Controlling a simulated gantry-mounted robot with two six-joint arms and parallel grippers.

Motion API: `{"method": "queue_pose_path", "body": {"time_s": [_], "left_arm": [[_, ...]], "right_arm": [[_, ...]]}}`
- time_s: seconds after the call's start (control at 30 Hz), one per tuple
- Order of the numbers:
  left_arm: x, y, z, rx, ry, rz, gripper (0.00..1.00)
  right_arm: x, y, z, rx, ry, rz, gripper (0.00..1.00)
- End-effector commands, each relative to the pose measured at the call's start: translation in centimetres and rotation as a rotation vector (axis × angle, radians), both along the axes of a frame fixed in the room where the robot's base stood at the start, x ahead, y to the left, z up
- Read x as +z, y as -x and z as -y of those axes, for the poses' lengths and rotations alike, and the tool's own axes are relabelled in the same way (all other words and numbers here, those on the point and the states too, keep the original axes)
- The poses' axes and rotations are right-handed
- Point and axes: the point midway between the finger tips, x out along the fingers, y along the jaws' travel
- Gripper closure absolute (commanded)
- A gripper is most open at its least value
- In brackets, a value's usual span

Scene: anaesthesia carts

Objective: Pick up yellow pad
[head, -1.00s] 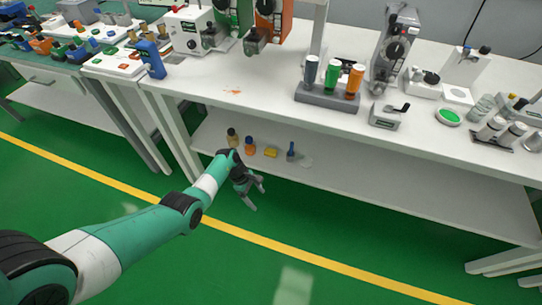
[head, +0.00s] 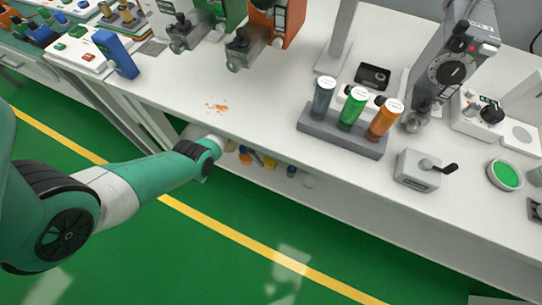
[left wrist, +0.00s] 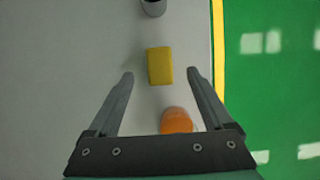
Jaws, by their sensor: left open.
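The yellow pad (left wrist: 160,65) lies flat on the lower shelf, between and just beyond the tips of my left gripper (left wrist: 160,74) in the left wrist view. The gripper is open, with nothing held. In the head view the pad (head: 269,164) shows small under the table's front edge, and my left arm reaches in there. The left gripper's fingers are mostly hidden in that view. My right gripper is not in view.
An orange-topped bottle (left wrist: 176,121) stands close to the right finger's inner side. A dark-topped bottle (left wrist: 153,8) stands beyond the pad. The white tabletop (head: 270,125) overhangs the lower shelf. Green floor lies in front.

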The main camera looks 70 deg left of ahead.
Motion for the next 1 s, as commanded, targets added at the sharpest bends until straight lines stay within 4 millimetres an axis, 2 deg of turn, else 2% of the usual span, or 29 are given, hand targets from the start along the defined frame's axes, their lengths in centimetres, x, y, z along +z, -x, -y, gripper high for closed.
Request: {"method": "queue_pose_path", "body": {"time_s": [0.3, 0.6, 1.0], "left_arm": [[-4.4, -1.1, 1.2, -0.001, 0.000, 0.000, 0.15], [-4.4, -1.2, 1.3, 0.000, -0.001, 0.001, 0.17], [-4.4, -1.2, 1.4, 0.000, 0.000, 0.000, 0.89]], "right_arm": [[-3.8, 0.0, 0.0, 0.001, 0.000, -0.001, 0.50], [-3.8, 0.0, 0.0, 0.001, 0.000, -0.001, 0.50], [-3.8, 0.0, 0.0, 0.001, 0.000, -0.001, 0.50]]}}
